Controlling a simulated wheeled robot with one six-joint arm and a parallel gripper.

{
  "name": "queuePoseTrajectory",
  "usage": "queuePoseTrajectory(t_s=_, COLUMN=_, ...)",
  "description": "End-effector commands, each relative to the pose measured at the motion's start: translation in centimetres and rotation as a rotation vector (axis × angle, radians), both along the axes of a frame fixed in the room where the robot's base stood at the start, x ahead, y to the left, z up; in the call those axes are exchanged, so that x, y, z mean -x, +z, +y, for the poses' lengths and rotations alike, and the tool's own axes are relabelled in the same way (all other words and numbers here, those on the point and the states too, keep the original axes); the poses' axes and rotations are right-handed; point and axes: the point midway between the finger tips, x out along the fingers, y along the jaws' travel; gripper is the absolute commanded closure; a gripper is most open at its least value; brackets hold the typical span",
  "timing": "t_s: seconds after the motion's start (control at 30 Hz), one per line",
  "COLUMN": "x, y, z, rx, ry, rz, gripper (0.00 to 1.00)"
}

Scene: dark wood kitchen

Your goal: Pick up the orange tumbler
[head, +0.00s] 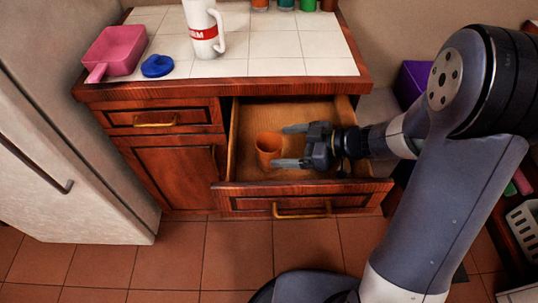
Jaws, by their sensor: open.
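The orange tumbler (268,150) stands inside the open wooden drawer (305,205), towards its left side. My gripper (283,146) reaches into the drawer from the right with its two fingers spread apart and pointing left. The fingertips are at the tumbler's right side, one towards the back and one towards the front. I cannot tell whether a finger touches the tumbler. The tumbler's opening faces up.
The drawer's walls and raised front edge surround the gripper. The white-tiled counter (270,45) above holds a white mug (203,30), a pink pan (117,50) and a blue object (157,66). A fridge (60,150) stands at left.

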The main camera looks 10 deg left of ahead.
Motion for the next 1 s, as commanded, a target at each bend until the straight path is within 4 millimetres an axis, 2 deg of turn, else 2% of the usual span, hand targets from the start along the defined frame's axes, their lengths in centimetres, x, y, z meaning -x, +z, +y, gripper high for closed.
queuePoseTrajectory(t_s=0.33, x=-0.3, y=-1.5, z=4.3, rx=0.001, ry=0.002, rz=0.001, gripper=0.12)
queuePoseTrajectory(t_s=0.67, x=-0.4, y=-1.6, z=4.9, rx=0.0, ry=-0.001, rz=0.0, gripper=0.12)
queuePoseTrajectory(t_s=1.0, x=-0.4, y=-1.6, z=4.9, rx=0.0, ry=-0.001, rz=0.0, gripper=0.39)
